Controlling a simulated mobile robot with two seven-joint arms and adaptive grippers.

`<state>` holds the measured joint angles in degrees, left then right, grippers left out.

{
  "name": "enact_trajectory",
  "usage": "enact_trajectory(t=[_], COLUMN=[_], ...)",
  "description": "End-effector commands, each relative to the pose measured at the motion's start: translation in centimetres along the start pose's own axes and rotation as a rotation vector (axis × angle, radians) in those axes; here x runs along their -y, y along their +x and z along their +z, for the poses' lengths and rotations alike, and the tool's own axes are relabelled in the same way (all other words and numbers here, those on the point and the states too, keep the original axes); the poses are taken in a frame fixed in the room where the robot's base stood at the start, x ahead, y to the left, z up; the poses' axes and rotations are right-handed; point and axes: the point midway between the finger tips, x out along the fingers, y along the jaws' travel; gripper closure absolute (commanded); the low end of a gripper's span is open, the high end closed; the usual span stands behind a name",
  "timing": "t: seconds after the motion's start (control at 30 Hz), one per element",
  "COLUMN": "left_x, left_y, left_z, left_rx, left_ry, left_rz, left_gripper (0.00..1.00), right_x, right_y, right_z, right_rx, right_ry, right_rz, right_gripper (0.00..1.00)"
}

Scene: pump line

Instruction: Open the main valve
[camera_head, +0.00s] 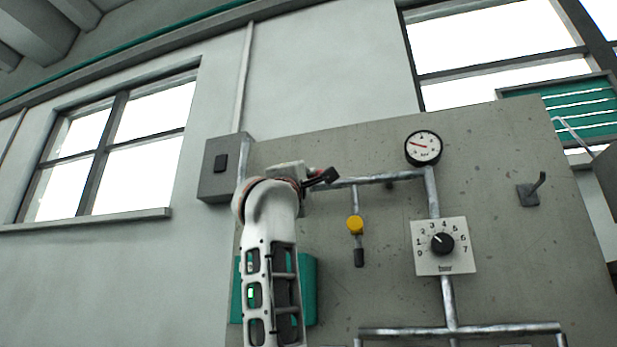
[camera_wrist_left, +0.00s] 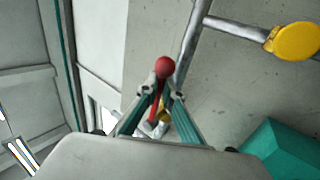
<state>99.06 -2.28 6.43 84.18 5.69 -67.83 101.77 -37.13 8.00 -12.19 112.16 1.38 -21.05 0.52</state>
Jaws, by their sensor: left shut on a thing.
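The main valve's lever (camera_wrist_left: 164,67) is red with a round ball end, and it shows between the fingers in the left wrist view. My left gripper (camera_wrist_left: 163,93) is shut on the lever, with the ball standing out beyond the fingertips. My wrist hides most of the valve there. A yellow part of the valve body shows low between the fingers in the wrist view. My right gripper is not in view.
A teal box (camera_head: 309,290) is behind my forearm. A grey switch box (camera_head: 221,168) is to the left.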

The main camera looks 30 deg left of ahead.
Motion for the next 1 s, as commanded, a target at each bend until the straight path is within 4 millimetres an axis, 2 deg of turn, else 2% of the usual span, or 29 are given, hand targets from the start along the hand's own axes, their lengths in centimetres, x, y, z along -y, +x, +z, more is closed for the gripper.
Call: enact_trajectory(t=[0.03,0.1,0.43,0.57,0.77,1.0], left_x=[-0.2,-0.2,-0.1,-0.1,-0.1,-0.2], left_y=[0.0,0.0,-0.1,-0.7,-3.6,-8.2], left_z=[-0.1,-0.1,0.0,0.1,0.1,0.1], left_rx=[-0.001,-0.001,0.0,0.001,0.002,0.001], left_ry=[-0.002,-0.002,0.0,-0.001,-0.004,-0.004], left_rz=[0.004,0.004,0.002,0.002,0.004,0.005], left_gripper=[0.89,0.77,0.77,0.77,0.77,0.77], right_x=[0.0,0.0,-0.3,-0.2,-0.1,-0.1], right_y=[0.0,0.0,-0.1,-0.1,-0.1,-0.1], right_z=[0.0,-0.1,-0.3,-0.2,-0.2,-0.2], right_rx=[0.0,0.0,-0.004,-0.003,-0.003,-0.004], right_ry=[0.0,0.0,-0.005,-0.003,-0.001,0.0], right_rz=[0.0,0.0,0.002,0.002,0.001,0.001], right_gripper=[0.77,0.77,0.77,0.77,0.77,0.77])
